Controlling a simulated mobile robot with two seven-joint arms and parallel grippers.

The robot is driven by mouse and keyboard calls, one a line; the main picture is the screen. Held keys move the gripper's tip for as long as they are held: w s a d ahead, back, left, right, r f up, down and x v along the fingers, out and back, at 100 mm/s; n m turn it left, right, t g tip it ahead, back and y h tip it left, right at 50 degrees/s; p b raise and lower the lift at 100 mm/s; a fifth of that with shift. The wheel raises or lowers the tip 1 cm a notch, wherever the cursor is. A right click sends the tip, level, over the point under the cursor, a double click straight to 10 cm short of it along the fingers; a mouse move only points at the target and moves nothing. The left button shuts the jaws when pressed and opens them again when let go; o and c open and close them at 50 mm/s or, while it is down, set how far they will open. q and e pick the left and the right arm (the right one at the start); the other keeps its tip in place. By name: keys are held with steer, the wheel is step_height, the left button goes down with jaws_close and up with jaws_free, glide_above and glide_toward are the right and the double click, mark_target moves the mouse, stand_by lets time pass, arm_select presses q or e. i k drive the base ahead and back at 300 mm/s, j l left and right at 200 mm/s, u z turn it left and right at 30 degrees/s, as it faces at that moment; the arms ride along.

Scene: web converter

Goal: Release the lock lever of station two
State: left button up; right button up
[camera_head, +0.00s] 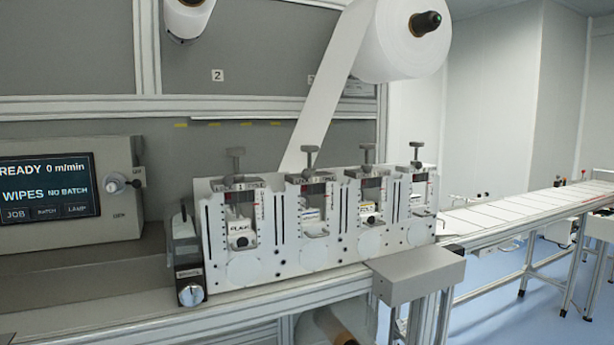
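A white station block (345,255) stands on the machine bench with several slots side by side. The second slot from the left (313,210) has a grey T-shaped handle (310,158) on top, upright above a dark label bar. The leftmost slot has a similar handle (236,160), standing a little taller, and a plate with dark lettering inside. Similar handles top the third slot (367,152) and the rightmost slot (417,154). Which part is the lock lever of station two, and its state, is too small to tell. Neither gripper is in view.
A control panel (50,187) with a lit screen is at left. A grey box with a dial (190,293) adjoins the block's left end. A white web (330,85) runs down from a large roll (400,40) behind the block. A conveyor (510,208) extends right. A grey ledge (417,270) juts out front.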

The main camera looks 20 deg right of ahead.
mark_target(306, 174)
steer(key=i+l, duration=0.1)
steer(key=i, duration=0.95)
steer(key=z, duration=1.75)
